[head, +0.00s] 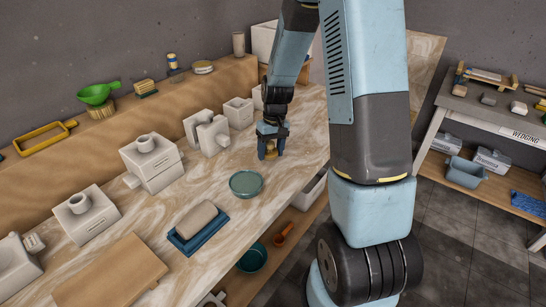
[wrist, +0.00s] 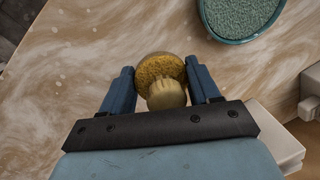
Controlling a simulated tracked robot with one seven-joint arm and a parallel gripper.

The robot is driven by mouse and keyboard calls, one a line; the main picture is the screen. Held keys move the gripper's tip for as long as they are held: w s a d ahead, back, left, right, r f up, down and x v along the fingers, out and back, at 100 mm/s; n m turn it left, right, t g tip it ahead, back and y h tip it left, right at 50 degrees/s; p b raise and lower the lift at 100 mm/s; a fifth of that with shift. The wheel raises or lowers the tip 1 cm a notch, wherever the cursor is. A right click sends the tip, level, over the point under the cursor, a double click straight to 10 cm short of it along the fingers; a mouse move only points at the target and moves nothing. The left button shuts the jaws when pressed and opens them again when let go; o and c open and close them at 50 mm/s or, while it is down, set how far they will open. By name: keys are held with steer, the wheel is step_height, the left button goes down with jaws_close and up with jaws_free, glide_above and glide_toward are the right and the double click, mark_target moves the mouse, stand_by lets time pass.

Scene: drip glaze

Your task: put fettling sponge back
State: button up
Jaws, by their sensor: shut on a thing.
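My gripper (head: 271,154) is low over the wood-grain bench, toward its far end. In the wrist view my gripper (wrist: 160,70) has its two blue fingers on either side of a round, yellow-brown, porous sponge (wrist: 158,66) and is shut on it. A pale tan, rounded knob-like part (wrist: 166,95) shows at its near side. In the head view the sponge is mostly hidden between the fingers. A round teal dish (head: 246,183) with a speckled grey-green inside stands nearby on the bench; it also shows at the top right of the wrist view (wrist: 240,17).
White plaster moulds (head: 153,163) line the bench's back half. A grey-brown block on a blue tray (head: 187,243) and a wooden board (head: 112,273) lie nearer. A raised shelf (head: 125,118) behind holds a green funnel-like bowl (head: 97,93), a yellow frame (head: 42,137) and small items.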

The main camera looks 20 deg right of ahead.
mark_target(271, 167)
steer(key=shift+f, duration=1.4)
steer(key=shift+f, duration=0.35)
steer(key=shift+s+f, duration=0.25)
